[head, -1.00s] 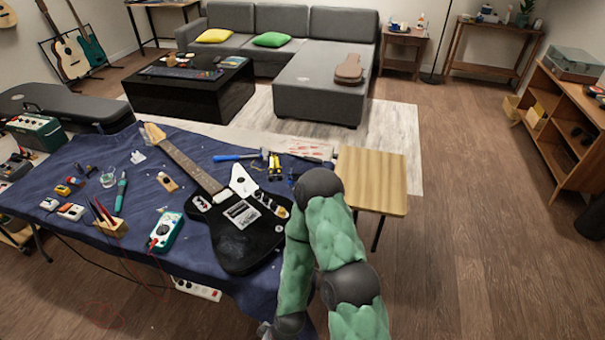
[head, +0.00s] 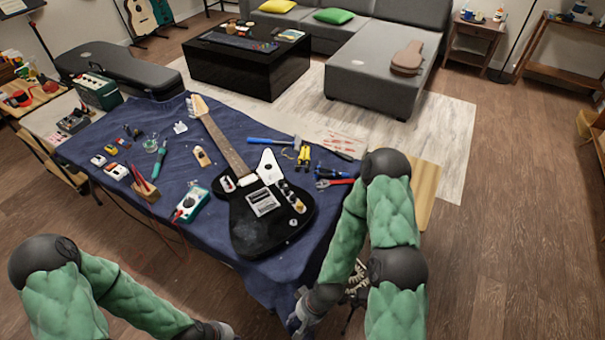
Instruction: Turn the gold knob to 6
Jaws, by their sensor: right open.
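The black electric guitar (head: 258,232) lies face up on the blue cloth of the workbench, its neck pointing away to the upper left. Small knobs sit on the right side of its body; one looks gold (head: 298,206). Any numbers on it are too small to read. My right gripper (head: 296,322) is open and empty, low beside the bench's front edge, apart from the guitar. My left gripper (head: 226,331) is at the bottom edge, partly cut off; its jaws cannot be made out.
A multimeter (head: 190,205) and a wooden holder with tools (head: 146,191) stand left of the guitar. A blue-handled hammer (head: 272,141), yellow-handled pliers (head: 304,156) and red-handled pliers (head: 334,182) lie to its right. A green amplifier (head: 97,92) stands at the far left.

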